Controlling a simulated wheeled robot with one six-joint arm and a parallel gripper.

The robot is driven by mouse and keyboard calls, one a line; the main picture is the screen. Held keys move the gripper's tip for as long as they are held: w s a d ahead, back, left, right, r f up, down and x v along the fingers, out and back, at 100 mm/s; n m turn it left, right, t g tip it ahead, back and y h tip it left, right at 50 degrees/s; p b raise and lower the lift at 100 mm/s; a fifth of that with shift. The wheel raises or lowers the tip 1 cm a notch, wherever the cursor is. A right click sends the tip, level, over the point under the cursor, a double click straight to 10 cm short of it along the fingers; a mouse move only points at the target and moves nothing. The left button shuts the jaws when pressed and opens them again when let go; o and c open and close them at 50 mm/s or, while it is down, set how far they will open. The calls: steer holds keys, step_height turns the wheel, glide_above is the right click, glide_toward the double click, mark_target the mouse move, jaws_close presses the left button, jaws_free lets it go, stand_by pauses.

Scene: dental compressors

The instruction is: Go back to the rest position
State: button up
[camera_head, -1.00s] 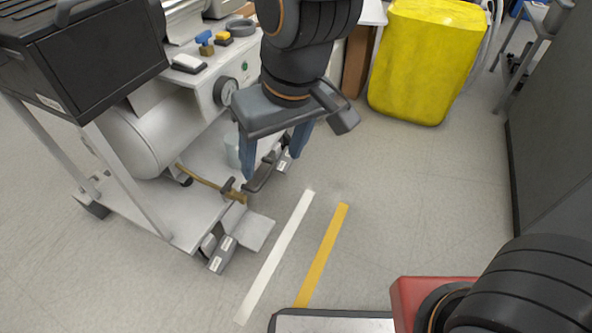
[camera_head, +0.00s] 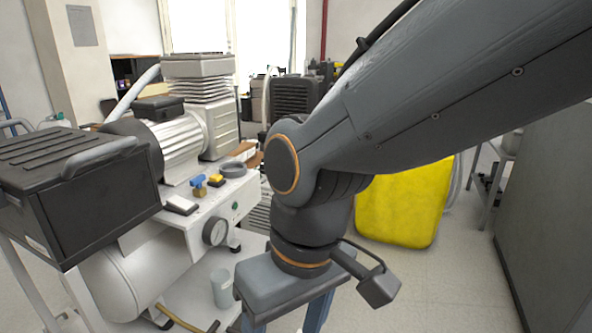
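My gripper (camera_head: 287,318) points down at the bottom middle of the head view, in front of the compressor cart. Its two blue-grey fingers stand apart, with only floor and cart parts visible between them. The fingertips are cut off by the lower edge, so I cannot see what is at them. My arm reaches in from the upper right and bends down at the elbow to the gripper.
Left are a white compressor tank (camera_head: 133,268), a pressure gauge (camera_head: 215,232), a black case (camera_head: 85,205) and a clear cup (camera_head: 221,289). A yellow container (camera_head: 408,205) stands behind my arm. A grey cabinet (camera_head: 550,225) is at right. Floor between them is open.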

steer(key=shift+r+p, duration=0.55)
steer(key=shift+r, duration=0.15)
steer(key=shift+d+r+m+p, duration=0.1)
steer(key=shift+r+m+p, duration=0.2)
steer(key=shift+p, duration=0.05)
steer(key=d+r+m+p, duration=0.2)
steer(key=d+r+p, duration=0.5)
steer(key=p, duration=0.5)
steer(key=d+r+m+h+p, duration=0.1)
steer(key=d+r+p, duration=0.5)
steer(key=r+p, duration=0.6)
steer(key=d+r+m+p, duration=0.3)
steer(key=d+r+p, duration=0.4)
steer(key=p, duration=0.7)
step_height(320, 180, up, 3)
steer(key=shift+d+f+m+h, duration=0.1)
steer(key=shift+d+m+h, duration=0.2)
steer(key=shift+d, duration=0.05)
steer(key=shift+c, duration=0.4)
